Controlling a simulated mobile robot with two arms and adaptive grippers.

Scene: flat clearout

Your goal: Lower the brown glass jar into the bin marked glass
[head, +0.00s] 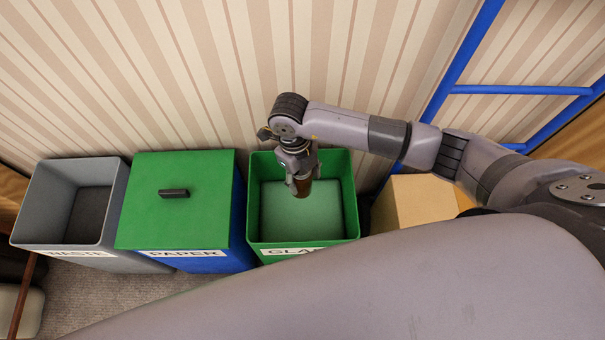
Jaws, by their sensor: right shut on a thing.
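The bin marked glass (353,236) is green and open at the top, against the striped wall. Its label on the front is partly hidden by my own arm. My right gripper (301,180) points down over the bin's opening. It is shut on the brown glass jar (302,188), of which only a small brown part shows below the fingers. The jar appears within the bin's outline, but I cannot tell whether it is above or below the rim. The bin's pale green inside looks empty. My left gripper is not in view.
A blue bin marked paper (215,262) with a closed green lid (180,222) stands just left of the glass bin. An open grey waste bin (60,232) is farther left. A cardboard box (420,203) and a blue ladder-like frame (455,75) are at the right.

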